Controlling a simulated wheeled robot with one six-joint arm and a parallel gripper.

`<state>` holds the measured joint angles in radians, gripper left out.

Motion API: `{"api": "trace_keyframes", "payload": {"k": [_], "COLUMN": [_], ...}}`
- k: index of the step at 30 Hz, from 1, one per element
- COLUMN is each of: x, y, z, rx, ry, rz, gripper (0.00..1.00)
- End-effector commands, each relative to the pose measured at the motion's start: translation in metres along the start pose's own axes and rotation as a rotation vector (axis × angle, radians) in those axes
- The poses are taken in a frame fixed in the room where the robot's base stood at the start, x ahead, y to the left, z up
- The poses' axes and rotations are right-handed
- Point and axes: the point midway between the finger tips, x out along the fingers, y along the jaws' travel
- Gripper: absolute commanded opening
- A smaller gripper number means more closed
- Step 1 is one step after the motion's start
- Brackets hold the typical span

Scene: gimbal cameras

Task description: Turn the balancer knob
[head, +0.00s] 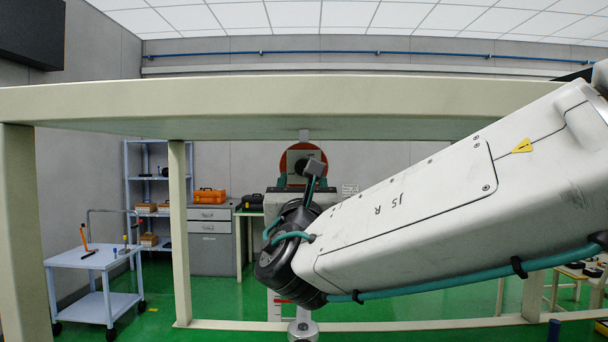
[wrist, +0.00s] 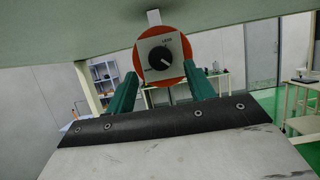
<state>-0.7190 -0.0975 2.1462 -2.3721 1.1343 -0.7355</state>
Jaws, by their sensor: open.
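The balancer knob (wrist: 160,60) is a round black dial with a white pointer mark, in the middle of the wrist view. It sits on a pale square plate (wrist: 172,40) with small lettering, in front of an orange-red disc (wrist: 141,58). My gripper (wrist: 161,72) is open and empty. Its two teal fingers stand apart at the lower left and lower right of the disc, and the knob shows between them. I cannot tell how far they are from it.
A large cream frame (head: 300,105) with a flat top and legs spans the head view above my arm. The disc hangs under it. A white trolley (head: 95,258), a blue shelf (head: 135,190) and a grey cabinet (head: 210,255) stand behind. Green floor is open at left.

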Motion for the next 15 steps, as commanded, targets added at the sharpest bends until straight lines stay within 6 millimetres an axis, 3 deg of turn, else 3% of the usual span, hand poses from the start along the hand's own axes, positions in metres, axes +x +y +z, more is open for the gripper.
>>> {"api": "trace_keyframes", "payload": {"k": [6, 15], "x": [0.030, 0.038], "y": [-0.001, -0.001], "z": [-0.001, 0.000], "rx": [0.001, 0.002], "ry": [0.001, 0.001], "rz": [-0.002, -0.002], "gripper": [0.54, 0.54]}}
